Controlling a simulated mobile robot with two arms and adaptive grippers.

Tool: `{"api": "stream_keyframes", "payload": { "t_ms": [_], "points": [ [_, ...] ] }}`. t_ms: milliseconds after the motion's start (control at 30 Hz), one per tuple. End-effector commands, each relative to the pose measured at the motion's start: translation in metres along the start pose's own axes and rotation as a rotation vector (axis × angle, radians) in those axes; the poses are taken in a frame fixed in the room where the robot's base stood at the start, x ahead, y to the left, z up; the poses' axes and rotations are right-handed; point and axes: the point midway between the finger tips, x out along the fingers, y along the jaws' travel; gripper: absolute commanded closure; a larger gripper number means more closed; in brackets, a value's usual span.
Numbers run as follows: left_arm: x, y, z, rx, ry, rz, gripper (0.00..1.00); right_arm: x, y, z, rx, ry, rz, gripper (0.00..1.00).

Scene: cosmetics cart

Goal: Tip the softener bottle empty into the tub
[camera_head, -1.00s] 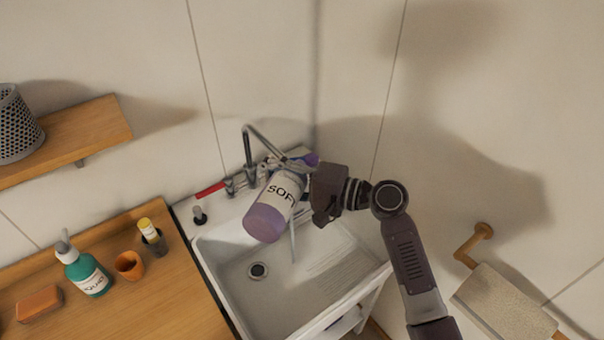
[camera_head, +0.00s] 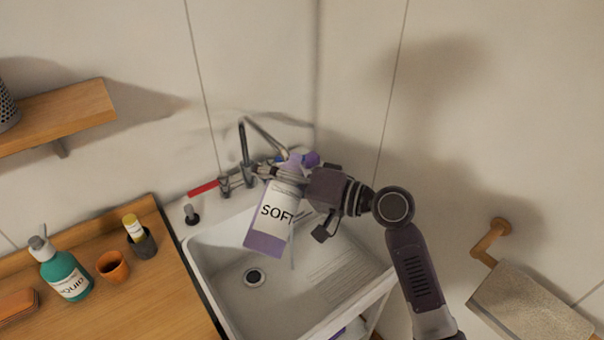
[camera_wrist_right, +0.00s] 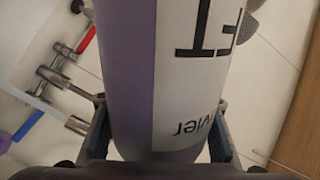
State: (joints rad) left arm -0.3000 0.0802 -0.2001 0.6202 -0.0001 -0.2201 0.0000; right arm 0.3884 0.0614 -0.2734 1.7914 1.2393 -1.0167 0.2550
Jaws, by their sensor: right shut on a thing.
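The softener bottle (camera_head: 269,217) is purple with a white label reading "SOFT". My right gripper (camera_head: 293,181) is shut around its upper part and holds it over the back of the white tub (camera_head: 213,262). The bottle leans, with its base toward the lower left and its neck toward the upper right, partly behind the gripper. In the right wrist view the bottle (camera_wrist_right: 130,70) fills the middle between the fingers. A thin pale line shows beside the bottle above the tub; I cannot tell what it is. My left gripper is out of view.
A tap (camera_head: 246,155) stands behind the bottle, near a small purple thing (camera_head: 311,158). A towel (camera_head: 530,305) hangs at right.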

Motion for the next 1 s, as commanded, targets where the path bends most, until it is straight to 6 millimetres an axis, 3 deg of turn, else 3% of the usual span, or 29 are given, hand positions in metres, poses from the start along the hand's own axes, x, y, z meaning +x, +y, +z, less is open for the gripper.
{"api": "stream_keyframes", "payload": {
  "t_ms": [33,800,1000],
  "points": [
    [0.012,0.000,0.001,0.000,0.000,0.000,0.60,0.000,0.007,0.003,-0.027,0.002,0.001,1.00],
    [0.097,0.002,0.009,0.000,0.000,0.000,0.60,0.002,0.028,0.005,-0.435,0.034,0.002,1.00],
    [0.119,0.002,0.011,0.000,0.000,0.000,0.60,0.002,0.029,0.015,-0.573,0.044,0.003,1.00]
  ]
}}
